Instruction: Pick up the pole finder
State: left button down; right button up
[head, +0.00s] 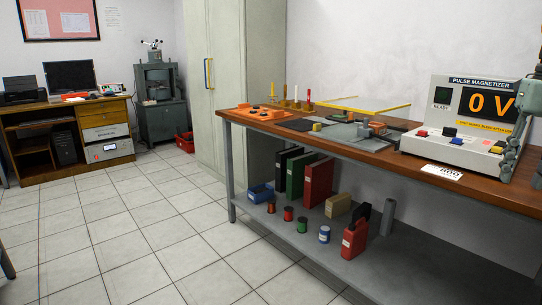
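I cannot tell for certain which small item is the pole finder. Several small things lie on the wooden workbench (480,190), among them an orange tray (259,112) and dark and grey mats with small blocks. My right gripper (522,178) is at the right edge of the head view, partly cut off, in front of the pulse magnetizer (445,148). Its fingers appear apart with nothing between them. My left gripper is not in view.
Upright coloured rods (297,98) stand at the bench's back, near a yellow-edged clear panel (365,105). The tiled floor at left is clear.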

aim_at(272, 96)
jog(key=i+u, duration=0.35)
jog(key=i, duration=0.3)
jog(key=i+l+u, duration=0.2)
jog(key=i+u, duration=0.15)
jog(key=i, duration=0.25)
jog(key=i+j+u, duration=0.25)
jog(key=i, duration=0.55)
jog(key=i+l+u, duration=0.1)
jog(key=i+u, duration=0.15)
jog(key=i, duration=2.25)
jog(key=i+z, duration=0.4)
jog(key=i+j+z, duration=0.15)
jog(key=i+z, duration=0.2)
jog(key=i+j+z, duration=0.25)
jog(key=i+z, duration=0.15)
jog(key=i+l+z, duration=0.35)
jog(key=i+z, duration=0.25)
jog(key=z, duration=0.15)
jog(key=i+z, duration=0.35)
